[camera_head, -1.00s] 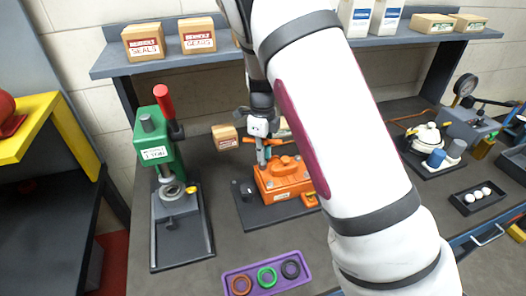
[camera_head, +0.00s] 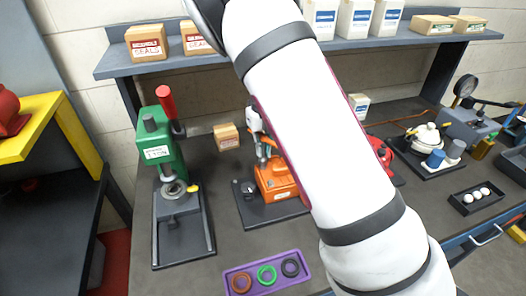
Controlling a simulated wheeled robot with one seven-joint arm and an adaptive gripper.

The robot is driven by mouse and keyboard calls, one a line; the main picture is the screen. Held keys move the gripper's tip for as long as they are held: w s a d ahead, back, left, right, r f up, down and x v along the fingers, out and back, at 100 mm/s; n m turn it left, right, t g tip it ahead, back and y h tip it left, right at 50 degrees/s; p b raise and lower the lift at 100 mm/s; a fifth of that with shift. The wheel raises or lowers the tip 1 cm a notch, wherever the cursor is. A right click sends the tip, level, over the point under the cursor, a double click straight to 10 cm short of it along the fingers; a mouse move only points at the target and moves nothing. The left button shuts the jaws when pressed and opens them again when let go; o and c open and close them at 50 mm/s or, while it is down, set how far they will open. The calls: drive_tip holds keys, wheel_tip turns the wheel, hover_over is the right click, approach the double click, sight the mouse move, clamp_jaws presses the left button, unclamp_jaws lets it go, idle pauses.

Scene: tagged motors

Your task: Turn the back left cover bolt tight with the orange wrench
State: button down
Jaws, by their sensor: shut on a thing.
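The orange motor (camera_head: 272,180) stands on a dark base plate (camera_head: 262,215) in the middle of the bench, its right part hidden behind my arm. My gripper (camera_head: 262,150) is at the motor's back left, above its cover, and mostly hidden by my arm. It is shut on the orange wrench (camera_head: 264,138), of which only a small orange piece shows. The back left cover bolt is hidden, so I cannot tell whether the wrench is seated on it.
A green press (camera_head: 160,140) stands to the left. A purple tray (camera_head: 262,288) with three rings lies in front. A red motor (camera_head: 382,155) is partly behind my arm on the right. A small box (camera_head: 227,137) stands behind. A shelf (camera_head: 180,62) with boxes runs along the wall.

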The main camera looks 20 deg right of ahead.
drive_tip(key=shift+r, duration=0.25)
drive_tip(key=shift+r, duration=0.15)
drive_tip(key=shift+r+p, duration=0.45)
drive_tip(key=shift+r, duration=1.95)
drive_tip(key=shift+f, duration=0.1)
